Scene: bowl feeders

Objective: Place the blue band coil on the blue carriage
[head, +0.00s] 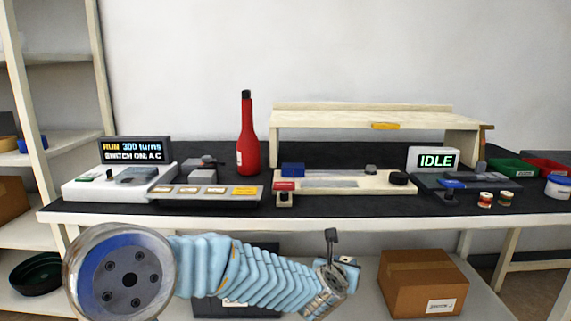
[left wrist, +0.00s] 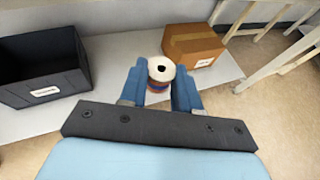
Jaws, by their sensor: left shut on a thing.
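My left gripper (head: 346,268) is in front of and below the bench's front edge, its arm coming in from the left. In the left wrist view its two blue fingers are shut on a coil (left wrist: 160,71) with a pale round top, a dark centre hole, a reddish-brown side and a blue band. I cannot make the coil out clearly in the head view. On the bench, a blue block (head: 292,169) sits at the left end of a wooden fixture. Another small blue part (head: 452,184) is on the dark machine by the IDLE display. I cannot tell which is the blue carriage. My right gripper is not in view.
The bench (head: 330,221) also holds a red bottle (head: 247,140), a RUN display (head: 135,150), a wooden shelf (head: 376,112), small spools (head: 486,200) and green and red trays. A cardboard box (head: 415,283) and a dark bin (left wrist: 42,66) are on the lower shelf.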

